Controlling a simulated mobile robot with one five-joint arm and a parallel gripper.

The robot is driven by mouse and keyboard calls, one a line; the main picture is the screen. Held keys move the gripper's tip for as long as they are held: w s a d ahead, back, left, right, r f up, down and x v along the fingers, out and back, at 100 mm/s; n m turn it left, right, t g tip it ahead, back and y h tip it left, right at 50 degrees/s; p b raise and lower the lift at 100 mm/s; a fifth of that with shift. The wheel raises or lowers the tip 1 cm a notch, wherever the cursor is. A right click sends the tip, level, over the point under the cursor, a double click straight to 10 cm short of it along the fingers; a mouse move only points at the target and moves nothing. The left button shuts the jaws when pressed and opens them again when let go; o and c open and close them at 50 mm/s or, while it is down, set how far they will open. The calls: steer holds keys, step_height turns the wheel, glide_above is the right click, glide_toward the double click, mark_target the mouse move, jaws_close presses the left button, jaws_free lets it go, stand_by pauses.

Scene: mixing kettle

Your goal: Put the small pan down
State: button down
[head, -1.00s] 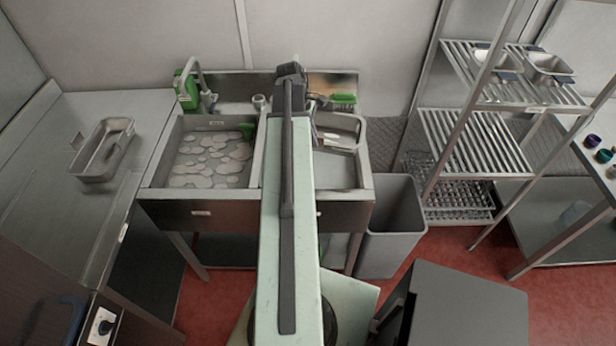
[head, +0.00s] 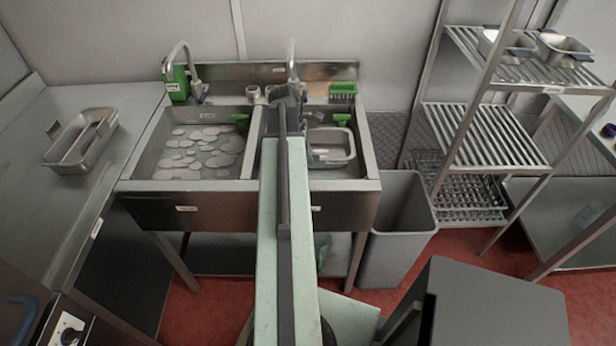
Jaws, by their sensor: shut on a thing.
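The small pan (head: 335,158) is a shallow steel pan with a rounded rim, in the right sink basin (head: 368,160). My gripper (head: 308,130) is at the pan's left back side, shut on it. My arm hides the pan's left part and most of the grip. The pan looks roughly level and within the basin's outline. I cannot tell whether it touches the basin floor.
The left basin (head: 165,150) holds foamy water. A green brush (head: 343,90) is on the sink's back ledge. Another steel pan (head: 80,140) sits on the left counter. A rack (head: 485,135) and grey bin (head: 397,225) stand right.

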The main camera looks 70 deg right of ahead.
steer(key=shift+f+b, duration=4.35)
steer(key=shift+f, duration=0.5)
steer(key=c, duration=1.6)
jaws_free()
steer(key=shift+r, duration=0.1)
steer(key=shift+o, duration=0.2)
steer(key=shift+r, duration=0.1)
steer(key=p+v, duration=1.2)
